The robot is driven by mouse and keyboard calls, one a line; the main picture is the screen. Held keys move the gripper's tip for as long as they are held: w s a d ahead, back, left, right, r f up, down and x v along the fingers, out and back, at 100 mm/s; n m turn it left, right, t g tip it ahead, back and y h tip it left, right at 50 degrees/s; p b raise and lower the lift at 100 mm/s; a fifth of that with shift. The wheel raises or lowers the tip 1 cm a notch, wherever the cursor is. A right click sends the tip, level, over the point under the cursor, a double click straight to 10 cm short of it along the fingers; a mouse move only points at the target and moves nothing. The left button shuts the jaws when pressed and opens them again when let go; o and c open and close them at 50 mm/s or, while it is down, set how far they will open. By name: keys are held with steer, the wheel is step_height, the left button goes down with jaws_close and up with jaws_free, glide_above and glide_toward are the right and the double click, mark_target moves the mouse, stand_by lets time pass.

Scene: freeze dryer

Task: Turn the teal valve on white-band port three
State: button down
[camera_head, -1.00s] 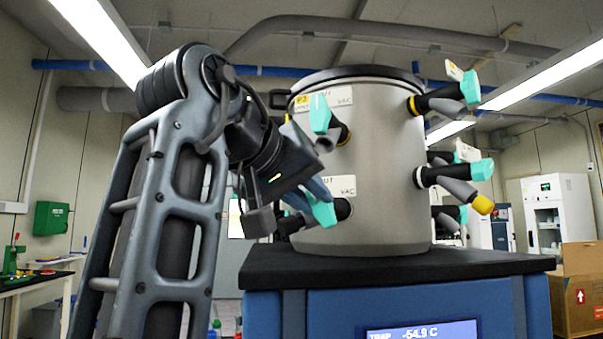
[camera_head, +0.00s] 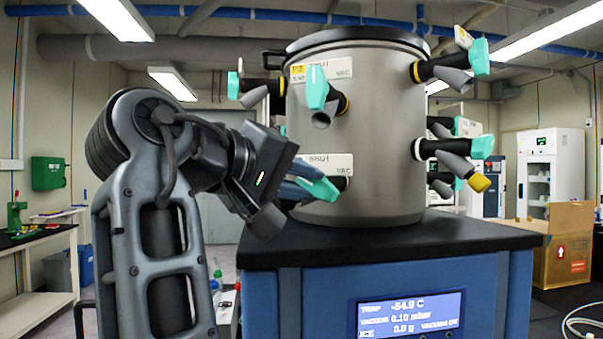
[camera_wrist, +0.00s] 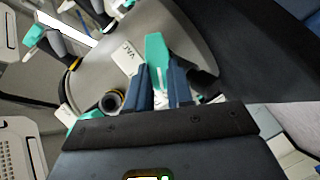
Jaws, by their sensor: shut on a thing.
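My gripper (camera_head: 306,186) is shut on a teal valve handle (camera_head: 321,190) at the lower front port of the grey drum. In the wrist view, the teal handle (camera_wrist: 155,48) stands between the two blue fingers of my gripper (camera_wrist: 160,88). The handle slants down to the right in the head view. The fingers and handle hide most of this port, and its band and number cannot be read. Another port at the drum's right (camera_head: 430,149) has a clear white band, a teal handle and a yellow cap.
A teal valve with a yellow band (camera_head: 318,88) sits just above the held one. More valves stick out on both sides of the drum (camera_head: 385,130). The drum stands on a black top (camera_head: 400,237) over a blue cabinet with a lit display (camera_head: 410,315).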

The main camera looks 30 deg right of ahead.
stand_by(0.3)
steer(key=c, duration=1)
jaws_free()
steer(key=shift+a, duration=0.15)
steer(key=b+v, duration=0.1)
steer(key=v, duration=0.6)
steer(key=shift+a+b, duration=0.25)
steer(key=shift+b, duration=0.1)
steer(key=shift+s, duration=0.1)
